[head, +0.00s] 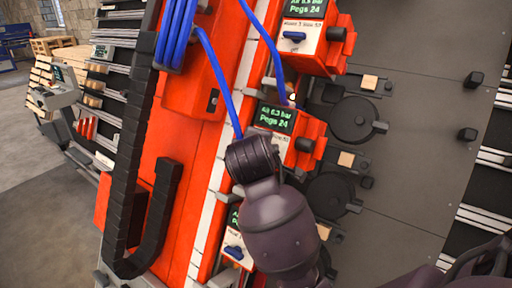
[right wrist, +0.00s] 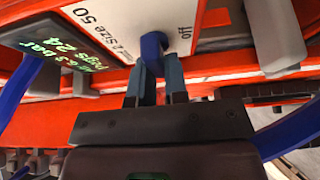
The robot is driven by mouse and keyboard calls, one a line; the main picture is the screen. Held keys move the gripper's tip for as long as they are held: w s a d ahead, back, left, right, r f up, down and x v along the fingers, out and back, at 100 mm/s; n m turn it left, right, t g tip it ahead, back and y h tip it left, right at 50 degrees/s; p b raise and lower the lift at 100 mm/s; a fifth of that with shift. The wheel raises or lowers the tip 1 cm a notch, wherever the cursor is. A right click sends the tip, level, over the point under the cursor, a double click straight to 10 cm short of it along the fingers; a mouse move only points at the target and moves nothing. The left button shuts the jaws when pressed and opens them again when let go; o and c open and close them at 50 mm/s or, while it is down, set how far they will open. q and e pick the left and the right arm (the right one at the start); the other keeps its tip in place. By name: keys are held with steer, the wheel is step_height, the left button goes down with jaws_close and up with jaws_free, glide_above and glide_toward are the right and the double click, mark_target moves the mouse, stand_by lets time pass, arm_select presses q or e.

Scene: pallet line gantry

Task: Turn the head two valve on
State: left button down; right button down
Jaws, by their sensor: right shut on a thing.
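The head two unit (head: 308,140) is a red box with a green-lettered display (head: 273,118), in the middle of the head view. Its white label plate (right wrist: 112,22) fills the top of the right wrist view, reading "2 Size 50" and "off". The blue valve handle (right wrist: 152,46) stands out from that plate, left of the word "off". My right gripper (right wrist: 153,80) is shut on the handle, one finger on each side. In the head view my right wrist (head: 252,160) covers the handle and the fingers. My left gripper is not in view.
Similar red units stand above (head: 318,38) and below (head: 232,235) head two, each with a blue handle. Blue hoses (head: 222,75) run down close to my right wrist. A black cable chain (head: 140,150) lies left; round black parts (head: 353,120) sit right.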

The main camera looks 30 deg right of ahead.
stand_by(0.4)
steer(key=c, duration=1.1)
jaws_free()
steer(key=shift+c, duration=0.2)
steer(key=v, duration=1)
steer(key=shift+s+a+r, duration=0.15)
steer(key=shift+s+a, duration=0.1)
steer(key=shift+a, duration=0.05)
steer(key=s+d+f+m+g+y, duration=0.1)
steer(key=s+f+m+g+y, duration=0.15)
steer(key=s+f, duration=0.6)
steer(key=s+d+f+m+g+y, duration=0.1)
steer(key=s+f+m+g+y, duration=0.3)
steer(key=f, duration=0.8)
steer(key=s+f+m, duration=0.1)
steer(key=s+f, duration=0.6)
steer(key=f, duration=0.3)
steer(key=w+f+t+b, duration=0.1)
steer(key=w+f+t, duration=0.2)
steer(key=f, duration=0.3)
steer(key=w+f+t+b, duration=0.2)
steer(key=w+f+t, duration=0.1)
steer(key=f, duration=0.4)
steer(key=shift+w+d+f+t+y, duration=0.2)
steer(key=shift+w+f+t+y, duration=0.2)
steer(key=shift+t, duration=0.35)
